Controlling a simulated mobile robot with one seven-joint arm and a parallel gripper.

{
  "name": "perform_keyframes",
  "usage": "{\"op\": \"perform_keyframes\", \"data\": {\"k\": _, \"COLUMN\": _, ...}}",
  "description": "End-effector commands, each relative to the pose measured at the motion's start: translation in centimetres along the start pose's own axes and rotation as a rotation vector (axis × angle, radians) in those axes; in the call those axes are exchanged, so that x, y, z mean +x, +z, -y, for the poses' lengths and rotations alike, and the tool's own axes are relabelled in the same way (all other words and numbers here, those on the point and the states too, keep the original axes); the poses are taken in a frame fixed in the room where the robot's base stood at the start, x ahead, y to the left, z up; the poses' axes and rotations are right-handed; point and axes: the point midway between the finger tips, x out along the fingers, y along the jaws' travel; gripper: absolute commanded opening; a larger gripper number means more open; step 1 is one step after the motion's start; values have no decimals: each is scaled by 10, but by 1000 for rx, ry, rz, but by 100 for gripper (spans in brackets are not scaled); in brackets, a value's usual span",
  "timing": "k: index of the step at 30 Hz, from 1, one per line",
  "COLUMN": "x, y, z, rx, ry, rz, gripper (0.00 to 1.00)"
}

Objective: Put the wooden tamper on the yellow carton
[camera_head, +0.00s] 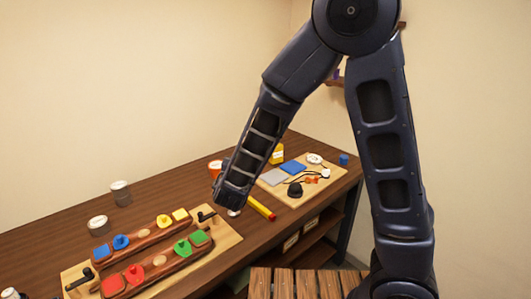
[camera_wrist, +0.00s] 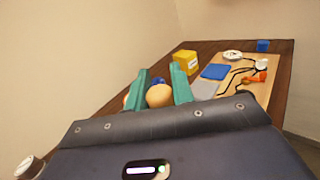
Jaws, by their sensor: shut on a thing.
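My gripper (camera_wrist: 161,90) shows in the wrist view as two teal fingers, shut on a rounded tan wooden piece, the wooden tamper (camera_wrist: 159,96). Only its round end shows; the rest is hidden behind the gripper body. In the head view my gripper (camera_head: 232,196) is over the table behind the peg boards, and the tamper cannot be made out clearly there. The yellow carton (camera_wrist: 185,62) stands on the table beyond the fingers, slightly right, apart from the gripper. In the head view the carton (camera_head: 277,154) is partly hidden behind my arm.
A light board (camera_wrist: 262,83) with a blue pad (camera_wrist: 215,71), cables and small parts lies right of the carton. A yellow and red cylinder (camera_head: 261,208) lies near the gripper. Coloured-knob boards (camera_head: 150,255) are at front left; tins (camera_head: 98,227) and an orange cup (camera_head: 215,167) stand behind.

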Motion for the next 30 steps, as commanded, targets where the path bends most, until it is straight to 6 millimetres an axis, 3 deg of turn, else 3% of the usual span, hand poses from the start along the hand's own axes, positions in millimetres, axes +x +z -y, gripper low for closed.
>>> {"op": "perform_keyframes", "data": {"k": 6, "x": 93, "y": 10, "z": -23, "rx": 4, "ry": -93, "rz": 12, "gripper": 0}}
{"op": "perform_keyframes", "data": {"k": 14, "x": 206, "y": 28, "z": -27, "rx": 3, "ry": -180, "rz": 21, "gripper": 0}}
{"op": "perform_keyframes", "data": {"k": 24, "x": 349, "y": 62, "z": 2, "rx": 3, "ry": -270, "rz": 30, "gripper": 0}}
{"op": "perform_keyframes", "data": {"k": 30, "x": 420, "y": 85, "z": 31, "rx": 4, "ry": -310, "rz": 34, "gripper": 0}}
